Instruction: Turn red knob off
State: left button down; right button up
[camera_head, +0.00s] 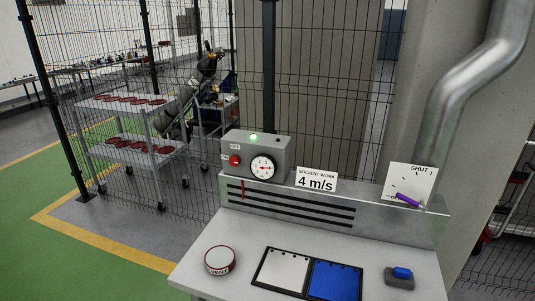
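The red knob (235,160) is on the front left of a grey control box (282,152), on top of the bench's back panel. A small label that seems to read OFF is above the knob, and another, apparently ON, is to its left. The knob's pointing direction is too small to tell. A green lamp (253,137) glows on top of the box. A round dial gauge (263,167) with a red needle is right of the knob. Neither of my grippers is in view.
The bench (233,238) holds a round SOLVENT tin (220,261), a white pad (283,270), a blue pad (335,280) and a blue-topped block (400,276). A "4 m/s" sign (316,181) and SHUT plate (411,180) with purple lever stand behind. Wire fence (330,100) is beyond.

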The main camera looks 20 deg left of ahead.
aim_at(235, 159)
jog(key=j+u, duration=0.2)
jog(key=u, duration=0.25)
jog(key=i+j+u, duration=0.1)
jog(key=u, duration=0.3)
jog(key=i+j+u, duration=0.1)
jog(key=u, duration=0.35)
jog(key=i+u, duration=0.2)
jog(key=u, duration=0.2)
